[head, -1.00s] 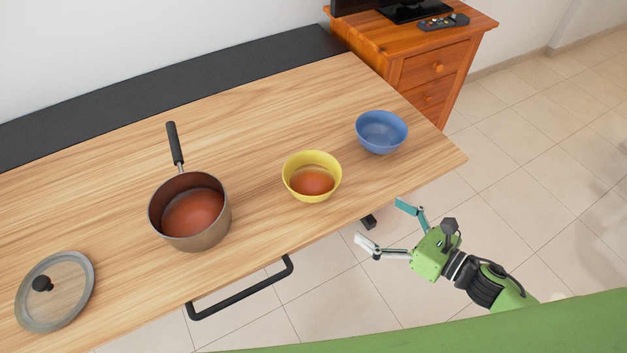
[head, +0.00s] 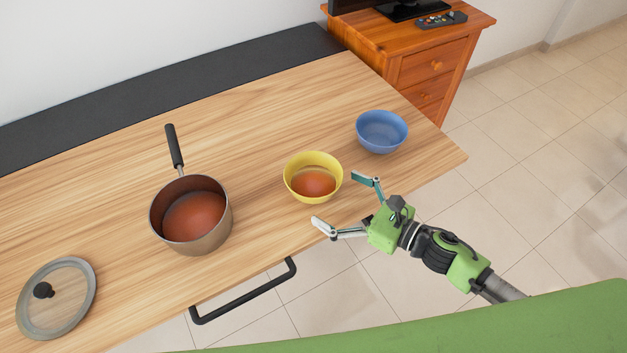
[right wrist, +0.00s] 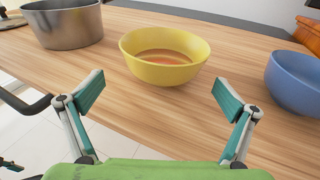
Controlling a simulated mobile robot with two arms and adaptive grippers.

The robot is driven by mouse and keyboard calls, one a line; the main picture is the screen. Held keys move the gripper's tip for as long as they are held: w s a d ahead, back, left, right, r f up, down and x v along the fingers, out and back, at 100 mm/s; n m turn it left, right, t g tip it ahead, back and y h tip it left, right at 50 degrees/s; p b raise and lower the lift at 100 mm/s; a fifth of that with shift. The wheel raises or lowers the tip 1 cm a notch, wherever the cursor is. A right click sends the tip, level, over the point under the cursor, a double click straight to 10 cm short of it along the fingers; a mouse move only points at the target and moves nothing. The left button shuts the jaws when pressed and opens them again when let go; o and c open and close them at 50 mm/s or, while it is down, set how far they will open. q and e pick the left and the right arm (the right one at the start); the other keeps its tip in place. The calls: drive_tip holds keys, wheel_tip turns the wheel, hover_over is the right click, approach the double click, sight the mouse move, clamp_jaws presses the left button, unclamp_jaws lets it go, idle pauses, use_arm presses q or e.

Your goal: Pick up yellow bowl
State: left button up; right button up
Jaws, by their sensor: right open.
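The yellow bowl (head: 314,178) stands upright on the wooden table, with reddish-orange contents at its bottom. My right gripper (head: 343,200) is open and empty at the table's front edge, just in front of the bowl, with its fingers pointing towards it. In the right wrist view the yellow bowl (right wrist: 164,62) is ahead, between and beyond the two spread fingertips (right wrist: 155,93), and not touched.
A blue bowl (head: 381,132) stands right of the yellow bowl. A pot (head: 192,240) with reddish contents stands left, its handle pointing back. A glass lid (head: 68,310) lies at far left. A black bar handle (head: 243,291) runs along the table's front. A wooden cabinet (head: 433,66) is behind.

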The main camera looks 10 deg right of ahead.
sight(331, 191)
drive_tip(key=shift+w+a, duration=0.2)
drive_tip(key=shift+w, duration=0.2)
drive_tip(key=x, duration=0.4)
drive_tip(key=shift+w, duration=0.25)
drive_tip(key=shift+d, duration=0.1)
drive_tip(key=c, duration=1.5)
